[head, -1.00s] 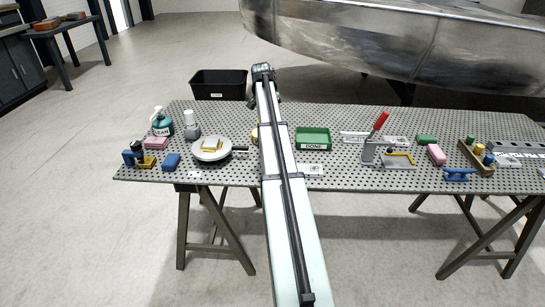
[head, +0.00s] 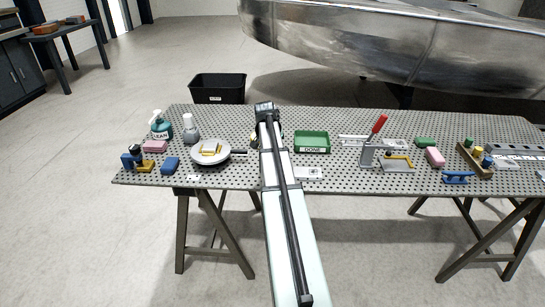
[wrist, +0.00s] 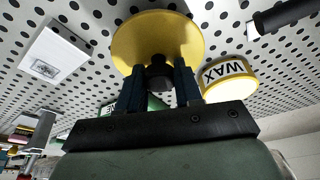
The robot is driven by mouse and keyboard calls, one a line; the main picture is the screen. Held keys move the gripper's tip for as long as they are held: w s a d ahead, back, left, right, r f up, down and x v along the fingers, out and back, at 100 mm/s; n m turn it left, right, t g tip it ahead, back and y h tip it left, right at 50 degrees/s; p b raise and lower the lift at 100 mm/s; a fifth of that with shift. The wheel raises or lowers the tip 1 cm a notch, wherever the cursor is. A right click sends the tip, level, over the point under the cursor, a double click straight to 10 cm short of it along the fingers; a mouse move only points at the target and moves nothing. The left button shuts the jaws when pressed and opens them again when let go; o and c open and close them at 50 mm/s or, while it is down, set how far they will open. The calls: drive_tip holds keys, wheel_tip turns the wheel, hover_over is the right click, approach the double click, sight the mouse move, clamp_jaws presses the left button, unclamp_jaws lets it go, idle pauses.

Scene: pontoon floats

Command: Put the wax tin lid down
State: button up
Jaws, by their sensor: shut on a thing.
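My gripper (wrist: 158,76) is shut on the dark knob of the yellow wax tin lid (wrist: 155,32) in the wrist view. The lid is a round yellow disc over the perforated bench top (wrist: 270,55). I cannot tell whether it touches the bench. The yellow wax tin (wrist: 230,88), labelled WAX, is just right of the lid in the wrist view. In the head view my own arm hides the gripper and the lid.
In the head view, a grey pan (head: 198,158) lies left of my arm and a green tray (head: 312,135) marked DONE lies right of it. A white plate (head: 309,173) lies nearer the front edge. A red-handled clamp (head: 368,153) stands farther right.

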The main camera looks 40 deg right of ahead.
drive_tip(key=shift+f, duration=1.75)
drive_tip(key=shift+f, duration=0.15)
drive_tip(key=o, duration=1)
drive_tip(key=v, duration=1.2)
